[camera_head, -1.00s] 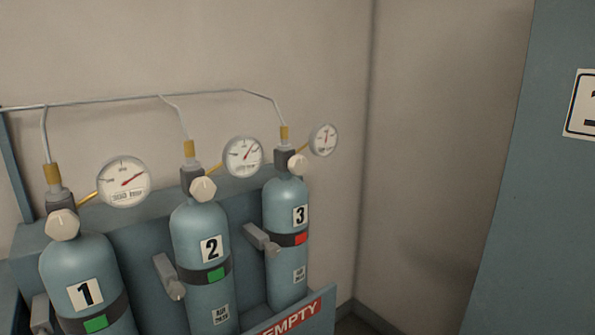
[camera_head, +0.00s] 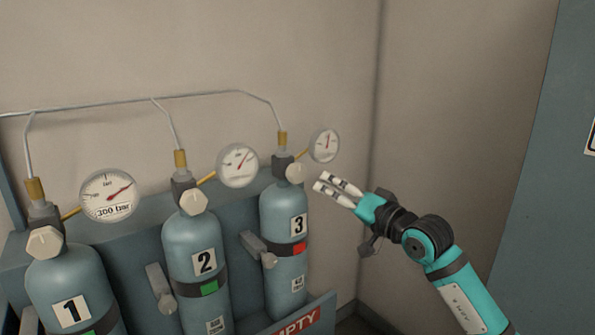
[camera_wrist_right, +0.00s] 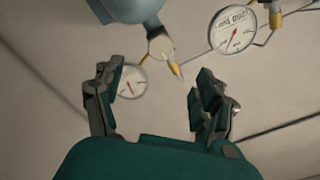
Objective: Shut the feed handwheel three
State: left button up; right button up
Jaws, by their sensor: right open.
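Cylinder three (camera_head: 283,215) is blue with a red tag on its band and stands rightmost in the rack. Its pale feed handwheel (camera_head: 295,173) faces right of the neck. My right gripper (camera_head: 322,183) is open and empty, a little to the right of this handwheel and apart from it. In the right wrist view, handwheel three (camera_wrist_right: 161,46) shows beyond the open fingers (camera_wrist_right: 155,78), roughly between them, below the neck of an inverted cylinder (camera_wrist_right: 133,8). My left gripper is not in view.
Cylinders one (camera_head: 66,285) and two (camera_head: 194,255) stand to the left with green tags. Gauge three (camera_head: 324,145) sits close above the right gripper. A thin pipe (camera_head: 215,95) runs along the wall. A blue panel (camera_head: 545,210) stands at right.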

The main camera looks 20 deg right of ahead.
aim_at(299, 175)
jog(key=p+x, duration=0.3)
jog(key=x, duration=1)
jog(key=shift+w+a+p, duration=0.1)
jog(key=shift+p, duration=0.25)
jog(key=shift+w+a, duration=0.15)
jog(key=shift+w, duration=0.3)
jog(key=c, duration=1.2)
jog(key=shift+m, duration=0.4)
